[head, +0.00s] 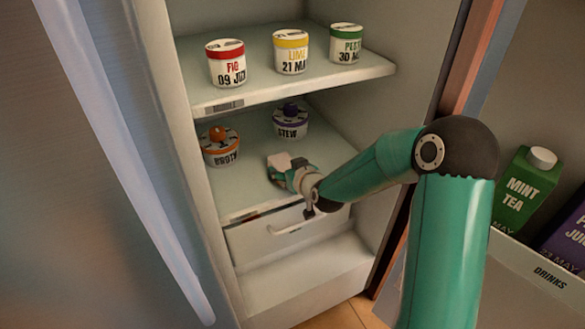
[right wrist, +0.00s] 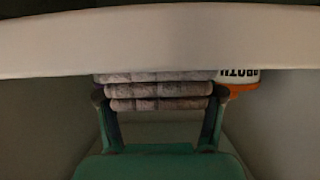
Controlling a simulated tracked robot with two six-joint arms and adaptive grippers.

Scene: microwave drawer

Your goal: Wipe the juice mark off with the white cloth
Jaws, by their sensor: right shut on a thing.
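The white cloth (head: 279,160) is a small pale folded pad over the lower fridge shelf (head: 245,187). In the right wrist view the cloth (right wrist: 158,90) shows as stacked greyish layers between the two fingers. My right gripper (head: 284,176) is shut on the cloth, in front of the two tubs on that shelf. I cannot tell whether the cloth touches the shelf. I make out no juice mark; the cloth and gripper cover part of the shelf. My left gripper is not in view.
An orange-lidded broth tub (head: 220,146) stands left of the cloth and a purple-lidded stew tub (head: 290,121) behind it. The upper shelf (head: 300,87) with three tubs is above. A drawer (head: 285,232) lies below. The door rack (head: 540,275) holds cartons at right.

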